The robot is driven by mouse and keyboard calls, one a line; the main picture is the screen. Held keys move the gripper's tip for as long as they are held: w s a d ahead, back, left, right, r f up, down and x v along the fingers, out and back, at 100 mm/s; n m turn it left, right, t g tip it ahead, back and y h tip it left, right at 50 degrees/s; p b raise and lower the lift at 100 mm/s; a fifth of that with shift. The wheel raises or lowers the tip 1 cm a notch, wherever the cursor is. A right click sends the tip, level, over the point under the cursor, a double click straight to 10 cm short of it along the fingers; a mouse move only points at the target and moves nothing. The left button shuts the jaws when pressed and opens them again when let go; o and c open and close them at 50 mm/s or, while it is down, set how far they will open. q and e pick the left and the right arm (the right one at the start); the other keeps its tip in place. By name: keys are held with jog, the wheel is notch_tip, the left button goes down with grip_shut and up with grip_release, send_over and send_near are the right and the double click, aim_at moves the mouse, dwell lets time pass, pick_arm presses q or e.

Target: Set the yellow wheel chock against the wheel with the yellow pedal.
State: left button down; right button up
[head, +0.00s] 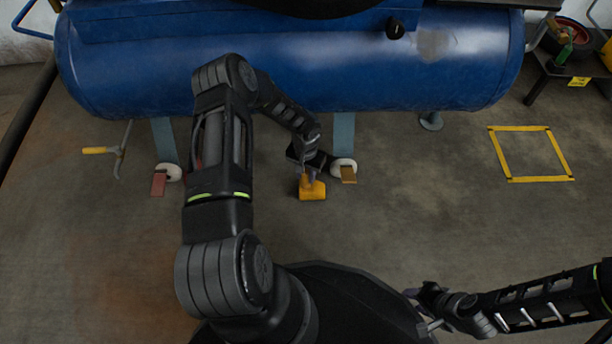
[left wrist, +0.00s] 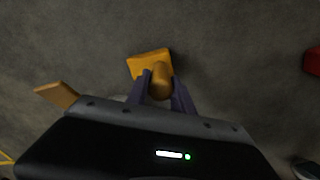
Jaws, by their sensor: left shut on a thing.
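The yellow wheel chock (head: 313,190) is at the tips of my left gripper (head: 308,172), at or near the floor in front of the blue tank. In the left wrist view the chock (left wrist: 150,62) shows a wedge body and a round grip, and my left gripper (left wrist: 161,88) is shut on that grip. The white wheel (head: 344,165) with the yellow pedal (head: 348,175) is just right of the chock, apart from it. The pedal also shows in the left wrist view (left wrist: 57,95). My right gripper (head: 428,310) is at the lower right, its jaws unclear.
The blue tank (head: 300,60) spans the back. Another wheel (head: 170,172) with a red pedal (head: 158,184) is to the left. A yellow-handled tool (head: 100,150) lies farther left. A yellow floor square (head: 530,181) is at right, with clear floor before it.

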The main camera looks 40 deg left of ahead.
pick_arm(q)
jog(key=shift+w, duration=0.1)
jog(key=shift+f, duration=0.1)
jog(key=c, duration=1.1)
grip_release()
jog(key=shift+r, duration=0.25)
notch_tip(320, 180, up, 12)
jog(key=p, duration=0.4)
jog(key=shift+p, duration=0.35)
jog(key=shift+f, duration=0.15)
